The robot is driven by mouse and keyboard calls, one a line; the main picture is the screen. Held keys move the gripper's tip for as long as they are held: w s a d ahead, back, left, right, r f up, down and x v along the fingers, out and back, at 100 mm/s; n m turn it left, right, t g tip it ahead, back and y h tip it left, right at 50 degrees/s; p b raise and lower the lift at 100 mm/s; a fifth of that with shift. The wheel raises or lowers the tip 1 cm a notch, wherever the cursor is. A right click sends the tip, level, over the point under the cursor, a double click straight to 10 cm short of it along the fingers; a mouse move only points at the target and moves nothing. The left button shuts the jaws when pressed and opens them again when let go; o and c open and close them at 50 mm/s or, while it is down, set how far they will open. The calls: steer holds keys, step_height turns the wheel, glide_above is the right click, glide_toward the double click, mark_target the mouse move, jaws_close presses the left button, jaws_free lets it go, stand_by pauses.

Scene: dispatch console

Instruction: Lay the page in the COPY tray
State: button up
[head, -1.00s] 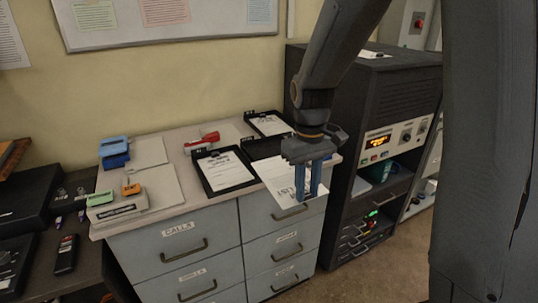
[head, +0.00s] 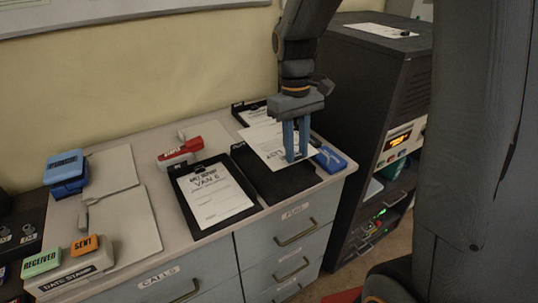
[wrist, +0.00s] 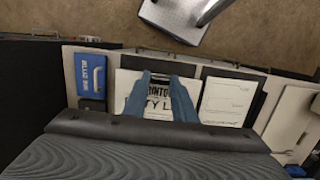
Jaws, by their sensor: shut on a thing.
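My gripper (head: 296,157) points down and is shut on the white printed page (head: 266,140). The page is tilted and sits above the cabinet top, partly covering an empty black tray (head: 272,182). In the wrist view the fingers (wrist: 157,100) pinch the page (wrist: 129,84), whose large print is partly hidden. Behind, another black tray (head: 236,108) holds paper (head: 256,114). I cannot read which tray is marked COPY.
A blue box (head: 331,159) lies right of the held page, near the cabinet's edge. A red stapler-like item (head: 183,150), date stamps (head: 70,270) and a blue item (head: 66,172) stand to the left. A dark equipment rack (head: 375,90) rises close on the right.

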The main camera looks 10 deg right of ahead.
mark_target(293, 187)
steer(key=shift+w+f, duration=0.15)
steer(key=shift+w, duration=0.2)
step_height(293, 187, down, 10)
steer(key=shift+a+r+p, duration=0.1)
steer(key=shift+r+p, duration=0.05)
steer(key=shift+p, duration=1.05)
steer(key=o, duration=1)
